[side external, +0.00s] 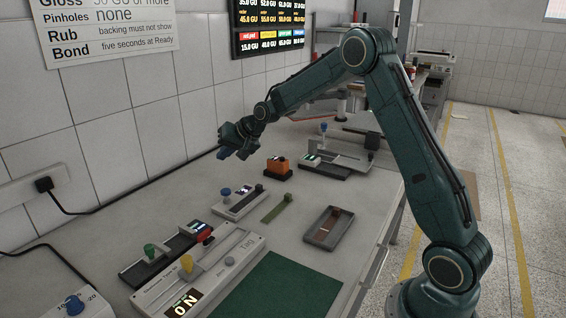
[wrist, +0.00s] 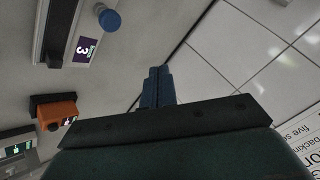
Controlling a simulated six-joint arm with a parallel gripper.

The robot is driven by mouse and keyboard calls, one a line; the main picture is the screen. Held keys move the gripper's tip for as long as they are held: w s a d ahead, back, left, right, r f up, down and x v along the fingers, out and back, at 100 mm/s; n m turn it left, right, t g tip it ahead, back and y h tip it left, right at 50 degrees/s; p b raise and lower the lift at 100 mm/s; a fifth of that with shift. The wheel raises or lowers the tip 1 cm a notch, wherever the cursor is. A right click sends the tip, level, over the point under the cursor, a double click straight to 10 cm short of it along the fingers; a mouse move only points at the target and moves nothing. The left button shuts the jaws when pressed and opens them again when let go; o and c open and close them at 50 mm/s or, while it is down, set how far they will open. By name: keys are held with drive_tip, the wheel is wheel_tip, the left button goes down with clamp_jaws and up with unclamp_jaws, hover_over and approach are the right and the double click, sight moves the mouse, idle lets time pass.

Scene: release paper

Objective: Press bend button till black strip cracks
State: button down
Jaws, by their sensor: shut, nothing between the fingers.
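My gripper (side external: 226,150) is shut and empty, held in the air above the back of the bench near the wall; in the wrist view its fingertips (wrist: 157,72) are together. A grey device (side external: 240,203) with a blue knob (side external: 225,192) and a dark knob (side external: 259,188) stands on the bench below and in front of the gripper. In the wrist view the blue knob (wrist: 108,19) is at the top, and a small display (wrist: 83,50) reads 3. I cannot tell which control is the bend button. A black strip is not clearly visible.
An orange box (side external: 278,167) stands behind the grey device. A green strip with a knob (side external: 277,208) and a dark tray (side external: 322,236) lie to its right. The white-tiled wall is close behind.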

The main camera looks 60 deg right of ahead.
sight(224, 190)
drive_tip(key=shift+f, duration=0.15)
drive_tip(key=shift+f, duration=4.3)
drive_tip(key=shift+f, duration=1.4)
idle(0.9)
drive_tip(key=shift+r, duration=1.4)
